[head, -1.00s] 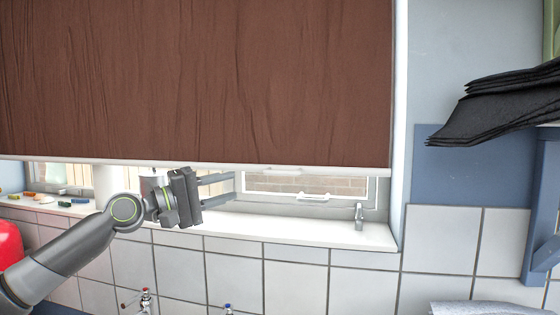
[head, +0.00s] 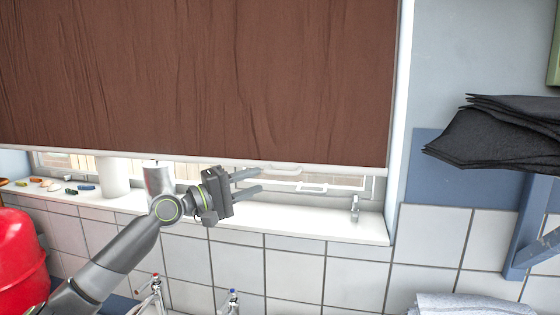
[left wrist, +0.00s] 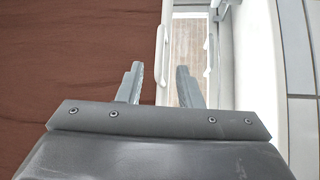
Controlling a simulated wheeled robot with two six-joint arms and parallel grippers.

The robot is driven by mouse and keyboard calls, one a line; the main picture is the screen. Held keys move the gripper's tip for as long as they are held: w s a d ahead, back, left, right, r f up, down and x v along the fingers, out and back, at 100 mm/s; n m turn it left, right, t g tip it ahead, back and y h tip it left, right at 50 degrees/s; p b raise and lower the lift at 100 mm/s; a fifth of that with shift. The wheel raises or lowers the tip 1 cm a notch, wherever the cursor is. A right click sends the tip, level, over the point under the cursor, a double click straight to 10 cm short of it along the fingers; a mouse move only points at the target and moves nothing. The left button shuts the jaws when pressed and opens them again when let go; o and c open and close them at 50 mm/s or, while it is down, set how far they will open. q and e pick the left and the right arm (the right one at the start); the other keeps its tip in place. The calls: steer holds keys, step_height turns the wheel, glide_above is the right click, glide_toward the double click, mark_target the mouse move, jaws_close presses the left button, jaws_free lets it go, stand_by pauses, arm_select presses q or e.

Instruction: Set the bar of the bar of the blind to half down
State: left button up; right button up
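The brown blind (head: 200,75) covers most of the window, its lower edge a little above the sill. Its pale bar (head: 345,172) runs along that edge, with a small white handle (head: 284,170) near the middle right. My left gripper (head: 261,180) is open and empty, pointing right, just left of the handle. In the left wrist view, the handle (left wrist: 161,48) shows ahead of and between the spread fingers (left wrist: 160,70), with a gap to them. The blind (left wrist: 60,70) fills the left of that view. My right gripper is not in view.
The white sill (head: 300,224) holds a white cylinder (head: 113,177), a metal can (head: 158,178) and small coloured pieces (head: 54,187). A window handle (head: 311,188) lies behind the fingers. Taps (head: 232,302) stand below, a red container (head: 20,262) at left, black cloths (head: 500,135) at right.

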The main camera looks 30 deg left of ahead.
mark_target(280, 173)
arm_select(q)
steer(key=p+x, duration=0.3)
steer(key=x, duration=0.3)
steer(key=shift+w+d+r, duration=0.15)
steer(key=shift+w+d, duration=0.05)
steer(key=shift+w, duration=0.1)
steer(key=shift+w+d, duration=0.4)
steer(key=shift+w, duration=0.25)
jaws_close()
